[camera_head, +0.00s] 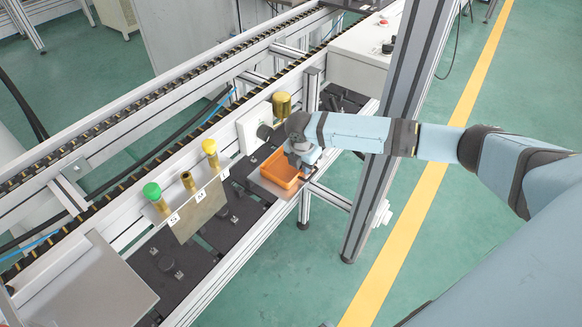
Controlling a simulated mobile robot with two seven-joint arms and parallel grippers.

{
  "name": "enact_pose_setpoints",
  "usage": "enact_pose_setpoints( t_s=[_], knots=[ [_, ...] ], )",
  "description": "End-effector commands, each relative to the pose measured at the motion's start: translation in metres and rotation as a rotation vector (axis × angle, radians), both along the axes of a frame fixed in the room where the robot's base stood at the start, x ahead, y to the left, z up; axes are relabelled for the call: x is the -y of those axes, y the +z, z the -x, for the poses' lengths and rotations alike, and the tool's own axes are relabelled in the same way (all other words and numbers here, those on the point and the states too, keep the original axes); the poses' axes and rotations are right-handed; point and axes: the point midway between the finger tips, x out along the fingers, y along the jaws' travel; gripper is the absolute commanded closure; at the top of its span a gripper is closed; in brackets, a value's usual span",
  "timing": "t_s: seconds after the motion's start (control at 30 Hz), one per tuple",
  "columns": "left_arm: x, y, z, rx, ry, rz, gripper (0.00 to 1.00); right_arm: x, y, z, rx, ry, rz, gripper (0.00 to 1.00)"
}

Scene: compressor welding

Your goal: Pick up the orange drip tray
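The orange drip tray (277,169) sits on a light brown plate (268,184) on the work shelf near the middle of the view. My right gripper (303,170) is at the tray's right end, with its fingers low by the rim. The wrist hides part of the tray and the fingers are small, so I cannot tell whether they are open or shut on the rim. My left gripper is not in view.
Brass cylinders with a green cap (152,190) and a yellow cap (209,146) stand left of the tray. A roller conveyor (150,105) runs behind.

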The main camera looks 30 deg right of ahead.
Motion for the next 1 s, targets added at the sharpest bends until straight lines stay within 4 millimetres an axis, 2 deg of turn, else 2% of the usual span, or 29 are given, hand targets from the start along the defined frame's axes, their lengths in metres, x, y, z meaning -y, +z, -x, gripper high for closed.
enact_pose_setpoints(
  t_s=[0.03,0.1,0.3,0.33,0.4,0.8,1.0],
  knots=[
    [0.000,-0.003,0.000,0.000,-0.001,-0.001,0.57,0.000,-0.009,0.000,-0.001,0.001,-0.001,0.84],
    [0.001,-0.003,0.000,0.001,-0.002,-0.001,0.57,0.001,-0.015,0.000,-0.001,0.001,0.000,0.84],
    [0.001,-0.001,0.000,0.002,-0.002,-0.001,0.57,0.001,-0.015,-0.001,0.001,0.002,0.000,0.84],
    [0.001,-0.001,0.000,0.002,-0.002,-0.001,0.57,0.001,-0.015,-0.001,0.001,0.002,0.000,0.86],
    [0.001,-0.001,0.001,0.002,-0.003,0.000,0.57,0.001,-0.015,-0.001,0.000,0.002,0.000,1.00],
    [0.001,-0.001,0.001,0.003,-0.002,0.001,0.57,0.002,-0.013,-0.001,0.001,0.001,0.000,1.00],
    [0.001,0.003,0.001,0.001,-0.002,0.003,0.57,0.001,0.000,-0.001,0.003,0.001,-0.001,1.00]
  ],
)
